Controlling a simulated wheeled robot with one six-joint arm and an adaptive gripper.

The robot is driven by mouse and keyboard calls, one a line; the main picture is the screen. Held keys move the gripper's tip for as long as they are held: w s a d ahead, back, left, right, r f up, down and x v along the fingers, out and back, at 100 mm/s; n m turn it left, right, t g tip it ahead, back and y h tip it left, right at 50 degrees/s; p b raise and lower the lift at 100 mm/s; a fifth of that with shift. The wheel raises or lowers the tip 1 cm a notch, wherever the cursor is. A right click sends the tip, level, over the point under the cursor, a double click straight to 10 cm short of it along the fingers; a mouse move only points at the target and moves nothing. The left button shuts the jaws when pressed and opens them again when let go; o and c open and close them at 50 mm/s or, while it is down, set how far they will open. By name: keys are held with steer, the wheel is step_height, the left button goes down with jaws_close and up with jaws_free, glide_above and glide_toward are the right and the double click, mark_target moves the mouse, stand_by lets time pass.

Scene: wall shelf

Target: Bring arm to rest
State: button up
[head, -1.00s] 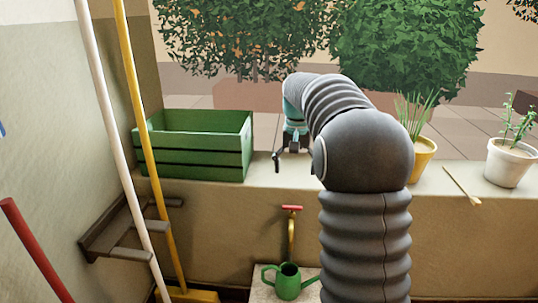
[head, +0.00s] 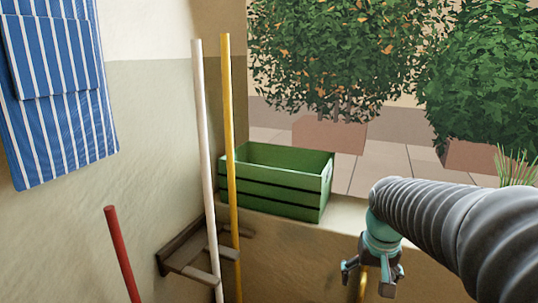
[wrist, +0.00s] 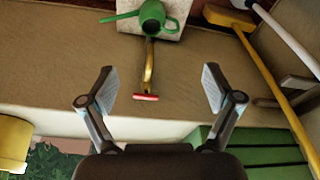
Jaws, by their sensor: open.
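My gripper (head: 368,282) hangs at the lower right of the head view, its fingers pointing down, to the right of the green crate and in front of the ledge. In the wrist view my gripper (wrist: 148,92) has its two fingers spread wide with nothing between them. My arm reaches in from the right edge of the head view.
A green slatted crate (head: 270,195) stands on the ledge (head: 345,211). White (head: 205,160) and yellow (head: 230,170) poles lean by a wall rack (head: 180,257). A red handle (head: 122,250) and striped apron (head: 60,90) are left. A green watering can (wrist: 152,17) shows in the wrist view.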

steer(key=s+a+r+n+t, duration=0.1)
steer(key=s+a, duration=0.1)
steer(key=s, duration=0.5)
steer(key=s+a+t, duration=0.2)
steer(key=s+a, duration=0.1)
steer(key=s, duration=0.5)
steer(key=shift+a+r+n, duration=0.25)
steer(key=shift+r+n, duration=0.15)
stand_by(0.9)
